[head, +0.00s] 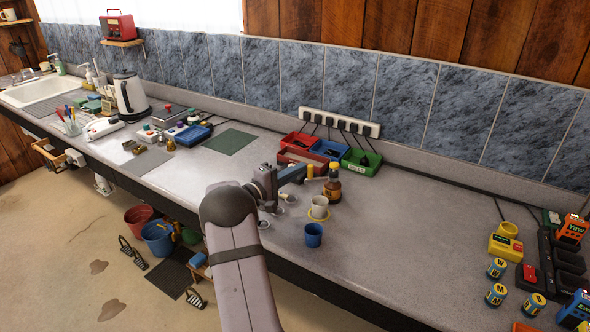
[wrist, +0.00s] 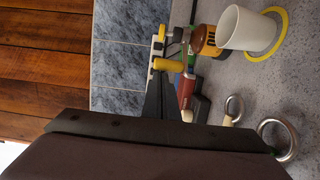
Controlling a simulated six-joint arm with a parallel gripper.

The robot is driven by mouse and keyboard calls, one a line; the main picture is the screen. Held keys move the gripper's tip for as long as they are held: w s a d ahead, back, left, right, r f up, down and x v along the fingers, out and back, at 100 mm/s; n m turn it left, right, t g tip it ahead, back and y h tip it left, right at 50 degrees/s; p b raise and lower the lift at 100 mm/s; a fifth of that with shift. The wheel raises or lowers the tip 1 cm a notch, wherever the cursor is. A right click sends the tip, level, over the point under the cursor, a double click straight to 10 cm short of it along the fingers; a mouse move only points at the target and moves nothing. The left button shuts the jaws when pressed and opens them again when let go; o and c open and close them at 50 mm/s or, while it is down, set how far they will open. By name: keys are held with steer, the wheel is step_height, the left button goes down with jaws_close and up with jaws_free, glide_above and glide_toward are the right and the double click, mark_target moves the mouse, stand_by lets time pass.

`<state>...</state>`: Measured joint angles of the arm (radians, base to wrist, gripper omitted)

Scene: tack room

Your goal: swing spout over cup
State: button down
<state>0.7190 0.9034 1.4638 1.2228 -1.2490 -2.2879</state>
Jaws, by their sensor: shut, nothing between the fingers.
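A white cup (head: 319,204) stands upright on a yellow ring or saucer (head: 317,216). In the wrist view the cup (wrist: 247,28) and yellow ring (wrist: 281,30) are at the upper right. An amber bottle (head: 332,189) stands just behind the cup, and it also shows in the wrist view (wrist: 204,41). My gripper (head: 303,170) is above the counter, left of the bottle; its dark fingers (wrist: 160,80) look closed together and hold nothing. A small yellow cylinder (wrist: 152,64) appears at the fingertips; contact cannot be told. I cannot clearly make out a spout.
A blue cup (head: 313,236) stands in front of the white cup. Metal rings (wrist: 277,142) lie near my gripper. Red, blue and green bins (head: 361,163) and a power strip (head: 340,123) are behind. The counter right of the cups is clear up to the batteries and chargers.

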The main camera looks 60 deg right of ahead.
steer(key=shift+s+a, duration=0.1)
stand_by(0.3)
steer(key=shift+s+a+n+t, duration=0.15)
steer(key=shift+n+t, duration=0.15)
steer(key=shift+t, duration=0.2)
steer(key=shift+s+a+t+p, duration=0.15)
steer(key=shift+a+t+p, duration=0.05)
steer(key=shift+t+p, duration=0.1)
steer(key=s+n+t, duration=0.1)
steer(key=t, duration=0.1)
steer(key=s+a+n+t, duration=0.1)
steer(key=n+t, duration=0.1)
steer(key=s+a+n+t+b, duration=0.1)
steer(key=s+t, duration=0.1)
steer(key=shift+a+f+n+t, duration=0.1)
steer(key=shift+a+n+t, duration=0.05)
steer(key=shift+n+t, duration=0.15)
steer(key=n+t+y+b, duration=0.1)
steer(key=n+t+b, duration=0.1)
steer(key=t+b, duration=0.2)
glide_toward(311, 171)
steer(key=shift+s+d+r, duration=0.15)
steer(key=shift+s+d, duration=0.25)
steer(key=shift+d, duration=0.3)
steer(key=shift+s+d+r, duration=0.1)
steer(key=shift+s+d, duration=0.3)
steer(key=shift+d, duration=0.25)
steer(key=shift+r+g, duration=0.1)
steer(key=shift+g, duration=0.2)
